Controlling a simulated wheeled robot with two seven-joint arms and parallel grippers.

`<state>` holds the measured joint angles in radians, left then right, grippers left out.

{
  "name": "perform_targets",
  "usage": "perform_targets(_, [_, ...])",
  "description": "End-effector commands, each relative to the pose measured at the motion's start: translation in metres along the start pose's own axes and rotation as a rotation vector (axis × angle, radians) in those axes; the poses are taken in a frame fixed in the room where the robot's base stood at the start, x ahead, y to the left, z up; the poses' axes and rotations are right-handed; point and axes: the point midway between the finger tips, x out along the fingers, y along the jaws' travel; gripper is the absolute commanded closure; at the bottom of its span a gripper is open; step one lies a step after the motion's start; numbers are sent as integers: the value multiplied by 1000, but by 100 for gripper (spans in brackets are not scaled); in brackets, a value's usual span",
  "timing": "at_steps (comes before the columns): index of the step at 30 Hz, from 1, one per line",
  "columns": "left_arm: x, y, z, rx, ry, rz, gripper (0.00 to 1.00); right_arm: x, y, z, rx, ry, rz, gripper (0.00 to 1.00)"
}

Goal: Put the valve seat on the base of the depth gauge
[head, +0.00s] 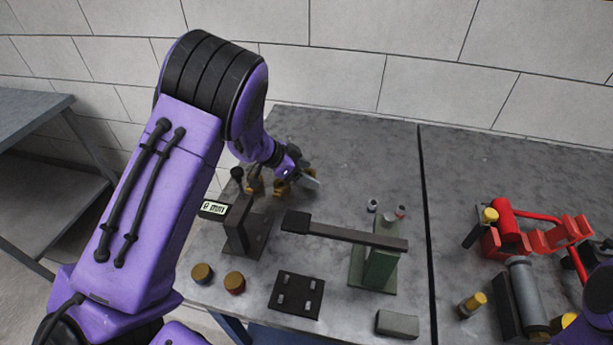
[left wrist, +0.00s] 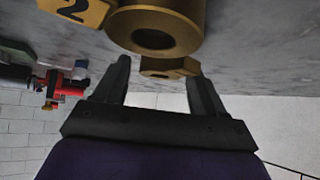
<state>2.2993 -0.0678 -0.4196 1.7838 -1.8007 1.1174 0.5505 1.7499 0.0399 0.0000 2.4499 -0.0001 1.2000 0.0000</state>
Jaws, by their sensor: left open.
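Brass parts, which look like the valve seats, stand at the back left of the table in the head view (head: 255,186), partly hidden by my left gripper (head: 303,180). The left wrist view shows a round brass part with a bore (left wrist: 155,30) and a brass piece (left wrist: 168,68) between and beyond the open fingers (left wrist: 157,85). A brass tag marked 2 (left wrist: 75,10) is beside them. No part is visibly held. The depth gauge (head: 237,222), with a small display, stands front-left of the gripper; its dark flat base (head: 258,243) looks bare.
A green stand with a long dark bar (head: 345,233) is right of the gauge. A black pegged plate (head: 297,294), two round caps (head: 235,283) and a grey block (head: 397,323) lie in front. Red pump parts (head: 530,235) are at right. The back middle is clear.

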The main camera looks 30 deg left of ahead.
Motion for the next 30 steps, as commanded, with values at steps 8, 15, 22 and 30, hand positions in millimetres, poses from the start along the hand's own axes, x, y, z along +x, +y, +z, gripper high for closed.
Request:
perform_targets(8, [0, 0, 0, 1, -1, 0, 98, 0, 0, 0, 0, 0, 0, 4])
perform_targets(15, [0, 0, 0, 1, -1, 0, 100, 0, 0, 0, 0, 0, 0, 4])
perform_targets(22, [-15, -1, -15, 5, 1, -3, 100, 1, 0, 0, 0, 0, 0, 4])
perform_targets(30, [-59, 0, -59, 5, 0, -2, 100, 2, 0, 1, 0, 0, 0, 4])
